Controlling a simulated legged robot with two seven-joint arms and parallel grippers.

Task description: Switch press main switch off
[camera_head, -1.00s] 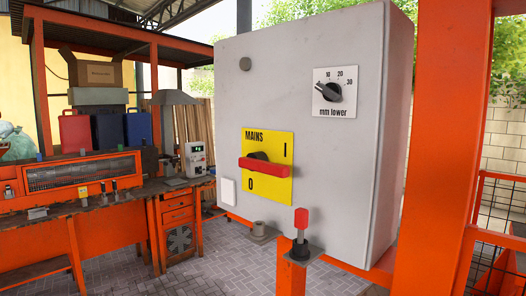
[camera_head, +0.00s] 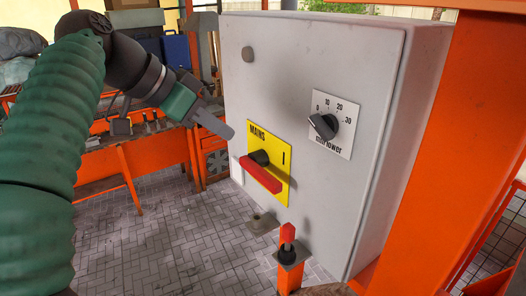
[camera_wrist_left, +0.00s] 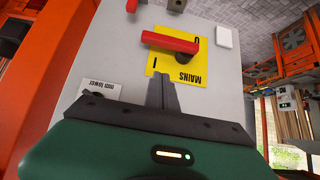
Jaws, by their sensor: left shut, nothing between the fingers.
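The main switch is a red handle (camera_head: 262,176) on a yellow MAINS plate (camera_head: 283,160), fixed to the front of a grey cabinet (camera_head: 285,75). The handle lies roughly across the plate, slanting down to the right in the head view. My left gripper (camera_head: 214,125) is shut and empty, just up and left of the plate, apart from the handle. In the left wrist view the shut fingers (camera_wrist_left: 167,88) point toward the plate, with the red handle (camera_wrist_left: 171,42) beyond their tips. The zero mark is hidden in the head view. My right gripper is not in view.
A black dial (camera_head: 323,126) on a white plate is right of the switch. A red-topped lever (camera_head: 287,236) stands below the cabinet. An orange post (camera_head: 450,140) rises at the right. Orange workbenches (camera_head: 150,160) stand at the left; paved floor lies between.

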